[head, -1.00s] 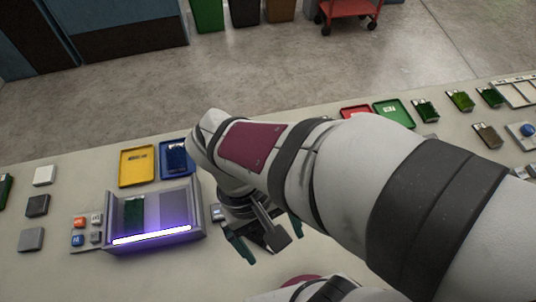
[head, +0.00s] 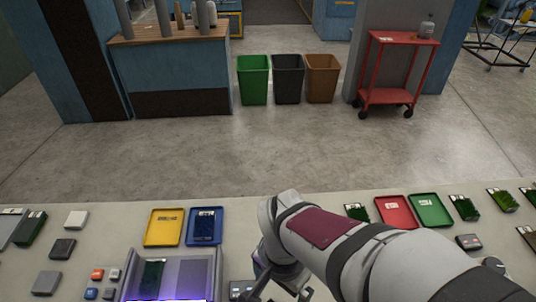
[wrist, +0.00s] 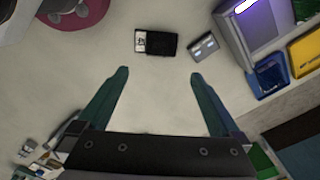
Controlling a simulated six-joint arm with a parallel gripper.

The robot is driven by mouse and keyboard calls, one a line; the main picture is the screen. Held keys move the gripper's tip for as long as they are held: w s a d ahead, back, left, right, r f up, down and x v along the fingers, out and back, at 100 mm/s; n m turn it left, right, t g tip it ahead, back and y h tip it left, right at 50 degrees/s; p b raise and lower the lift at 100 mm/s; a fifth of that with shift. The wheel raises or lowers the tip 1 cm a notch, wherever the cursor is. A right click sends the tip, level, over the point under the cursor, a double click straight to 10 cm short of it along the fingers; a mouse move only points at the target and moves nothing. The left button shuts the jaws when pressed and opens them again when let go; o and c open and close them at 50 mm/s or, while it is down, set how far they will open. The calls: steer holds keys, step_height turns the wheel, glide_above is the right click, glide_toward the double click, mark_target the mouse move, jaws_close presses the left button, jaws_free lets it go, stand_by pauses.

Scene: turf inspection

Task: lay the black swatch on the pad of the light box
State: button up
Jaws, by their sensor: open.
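The black swatch (wrist: 163,42), with a white label at one end, lies flat on the bench in the wrist view. In the head view I cannot make it out behind my arm. My gripper (wrist: 159,75) is open and empty; the swatch appears just beyond the gap between its teal fingertips. The light box (head: 214,272) stands left of my arm in the head view, its glowing strip at the lower frame edge. A dark green swatch (head: 152,274) lies on the left part of its grey pad (head: 184,276). The box's corner also shows in the wrist view (wrist: 236,38).
A small grey device (wrist: 204,47) lies between the black swatch and the light box. Yellow (head: 164,240) and blue (head: 204,240) trays sit behind the box. Buttons (head: 97,274) and plain tiles (head: 63,248) lie left of it. Red (head: 397,224) and green (head: 430,222) trays lie right.

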steer(key=f, duration=1.5)
steer(key=shift+w+f, duration=0.25)
steer(key=c, duration=1.1)
step_height(320, 180, up, 10)
steer(key=shift+c, duration=0.2)
steer(key=w+a+r+n, duration=0.1)
steer(key=w+a+n, duration=0.4)
steer(key=n, duration=0.8)
steer(key=w+a+r+n, duration=0.1)
steer(key=w+a+n, duration=0.4)
steer(key=n, duration=0.8)
steer(key=shift+n, duration=0.5)
steer(key=a+f, duration=0.2)
steer(key=a, duration=0.1)
steer(key=s+a+f, duration=0.1)
steer(key=a+f, duration=0.1)
steer(key=a, duration=0.2)
steer(key=a+f, duration=0.3)
steer(key=a, duration=0.1)
steer(key=shift+s, duration=0.4)
step_height(320, 180, down, 4)
steer(key=shift+a+f, duration=0.1)
steer(key=shift+a, duration=0.05)
